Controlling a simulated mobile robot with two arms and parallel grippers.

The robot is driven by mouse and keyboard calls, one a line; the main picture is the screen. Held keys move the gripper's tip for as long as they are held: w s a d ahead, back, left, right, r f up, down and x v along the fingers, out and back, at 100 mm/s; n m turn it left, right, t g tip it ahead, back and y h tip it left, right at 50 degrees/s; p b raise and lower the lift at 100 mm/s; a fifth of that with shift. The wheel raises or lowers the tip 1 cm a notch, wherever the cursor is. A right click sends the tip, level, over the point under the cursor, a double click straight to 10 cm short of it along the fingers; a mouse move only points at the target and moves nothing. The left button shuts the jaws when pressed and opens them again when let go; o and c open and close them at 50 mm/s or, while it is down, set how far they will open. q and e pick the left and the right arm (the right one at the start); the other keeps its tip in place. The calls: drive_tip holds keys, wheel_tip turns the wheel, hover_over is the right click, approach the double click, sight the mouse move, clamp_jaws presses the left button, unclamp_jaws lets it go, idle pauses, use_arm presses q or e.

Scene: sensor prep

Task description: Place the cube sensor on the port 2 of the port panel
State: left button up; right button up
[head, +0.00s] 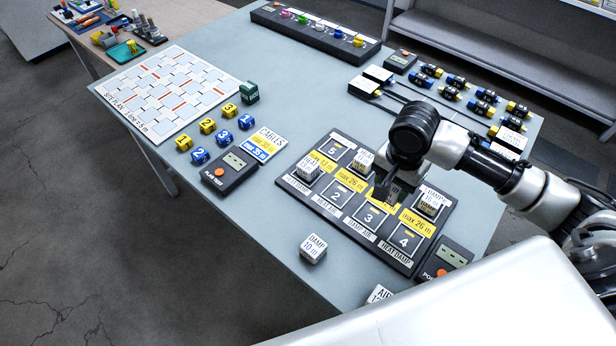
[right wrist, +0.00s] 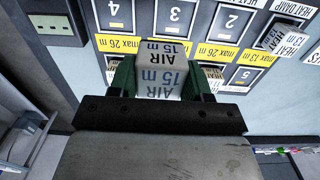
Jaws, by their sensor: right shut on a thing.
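My right gripper (head: 385,193) is shut on a white cube sensor (right wrist: 161,70) labelled AIR 15 m. In the right wrist view the cube sits between the two green fingers (right wrist: 161,82). In the head view the gripper is over the middle of the port panel (head: 289,182), near port 3, and the arm hides part of the panel. Whether the cube touches the panel I cannot tell. Port 2 (head: 339,193) is empty, left of the gripper; it also shows empty in the right wrist view (right wrist: 231,25). My left gripper is not in view.
HEAT cubes (head: 307,170) (head: 363,160) and a DAMP cube (head: 431,204) stand on the panel. A DAMP 10 m cube (head: 314,249) and a partly hidden AIR cube (head: 380,294) are on the table in front. Meters (head: 231,168) (head: 447,259) flank the panel.

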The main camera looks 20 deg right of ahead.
hover_over(338, 194)
wheel_tip(338, 194, down, 6)
drive_tip(key=shift+f, duration=2.3)
drive_tip(key=shift+f, duration=0.1)
drive_tip(key=o, duration=0.9)
drive_tip(key=shift+o, duration=0.2)
wheel_tip(338, 194, up, 12)
drive_tip(key=shift+p, duration=0.3)
